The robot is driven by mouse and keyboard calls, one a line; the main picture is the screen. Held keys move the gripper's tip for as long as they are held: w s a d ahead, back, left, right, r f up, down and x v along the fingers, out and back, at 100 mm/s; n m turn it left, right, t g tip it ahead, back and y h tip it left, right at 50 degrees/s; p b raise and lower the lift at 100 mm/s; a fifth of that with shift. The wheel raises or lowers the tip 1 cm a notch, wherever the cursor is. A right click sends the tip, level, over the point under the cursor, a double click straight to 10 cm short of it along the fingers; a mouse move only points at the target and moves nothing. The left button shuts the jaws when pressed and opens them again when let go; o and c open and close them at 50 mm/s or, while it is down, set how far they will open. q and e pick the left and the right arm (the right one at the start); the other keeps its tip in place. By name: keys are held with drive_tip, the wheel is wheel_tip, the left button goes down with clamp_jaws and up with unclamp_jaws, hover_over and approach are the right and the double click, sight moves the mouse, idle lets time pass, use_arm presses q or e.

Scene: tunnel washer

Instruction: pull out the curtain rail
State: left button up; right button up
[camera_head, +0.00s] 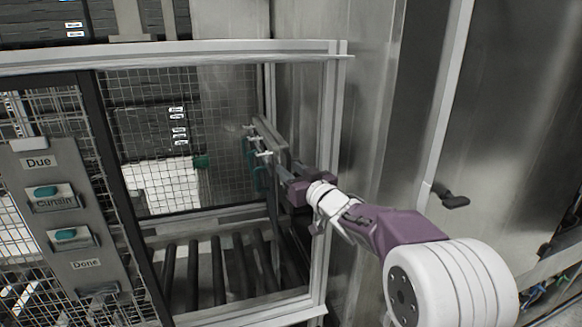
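A grey rail (270,136), which looks like the curtain rail, sits inside the framed opening near its right side. It runs away from me and has light pegs and teal parts (257,177) along it. My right gripper (284,178) reaches in from the right, past the frame's right post, with its fingers at the near end of the rail. The fingertips are small and dark against the rail, so I cannot tell whether they are closed on it or only beside it. My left gripper is not in view.
A metal frame (190,52) surrounds the opening; its right post (330,130) is close to my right arm. Dark rollers (218,270) lie below. A board (62,215) marked Due, Curtain and Done hangs on mesh at left. A black handle (452,198) sticks out at right.

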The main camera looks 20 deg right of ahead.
drive_tip(key=shift+w+d+f, duration=0.1)
drive_tip(key=shift+w, duration=0.05)
drive_tip(key=c, duration=0.4)
clamp_jaws()
idle(0.9)
